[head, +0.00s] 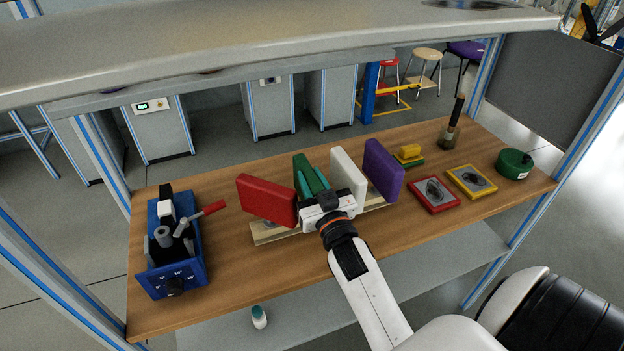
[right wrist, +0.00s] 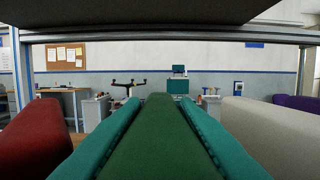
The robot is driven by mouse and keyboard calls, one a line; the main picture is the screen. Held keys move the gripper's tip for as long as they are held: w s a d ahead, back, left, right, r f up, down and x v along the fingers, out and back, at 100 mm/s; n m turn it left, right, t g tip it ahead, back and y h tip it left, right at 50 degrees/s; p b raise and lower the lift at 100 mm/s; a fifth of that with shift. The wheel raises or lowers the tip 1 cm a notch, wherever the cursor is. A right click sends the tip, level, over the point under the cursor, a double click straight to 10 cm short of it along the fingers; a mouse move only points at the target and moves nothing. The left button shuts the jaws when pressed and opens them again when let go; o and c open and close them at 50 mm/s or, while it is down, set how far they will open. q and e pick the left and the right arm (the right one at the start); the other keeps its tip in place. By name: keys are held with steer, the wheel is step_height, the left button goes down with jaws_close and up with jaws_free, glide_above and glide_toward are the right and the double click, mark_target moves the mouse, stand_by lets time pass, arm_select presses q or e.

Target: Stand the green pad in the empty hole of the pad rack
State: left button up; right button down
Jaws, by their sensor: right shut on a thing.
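My right gripper (head: 312,180) is shut on the green pad (head: 302,165), its teal fingers on either side of it. The pad also fills the middle of the right wrist view (right wrist: 160,140). The pad rack (head: 268,236) is a pale wooden base on the table. It bears a red pad (head: 266,200) leaning to the left, a white pad (head: 347,174) and a purple pad (head: 383,170). The green pad is between the red and white pads. My gripper hides its lower part and the slot, so I cannot tell whether it is seated. My left gripper is not in view.
A blue tool box (head: 172,273) stands at the left of the wooden table (head: 225,298). Red (head: 434,207) and yellow (head: 471,192) framed plates, a green round tin (head: 514,164) and a brush holder (head: 448,138) stand at the right. A grey shelf (head: 250,50) overhangs the back.

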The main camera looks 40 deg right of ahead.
steer(key=shift+f, duration=0.2)
steer(key=c, duration=1.1)
jaws_free()
steer(key=shift+o, duration=0.3)
steer(key=shift+s+f, duration=0.1)
steer(key=shift+s+a+f+b, duration=0.1)
steer(key=shift+s+f+b, duration=0.05)
steer(key=shift+s+b, duration=0.2)
steer(key=b+v, duration=0.3)
steer(key=v, duration=0.8)
steer(key=shift+r, duration=0.2)
steer(key=shift+s, duration=0.1)
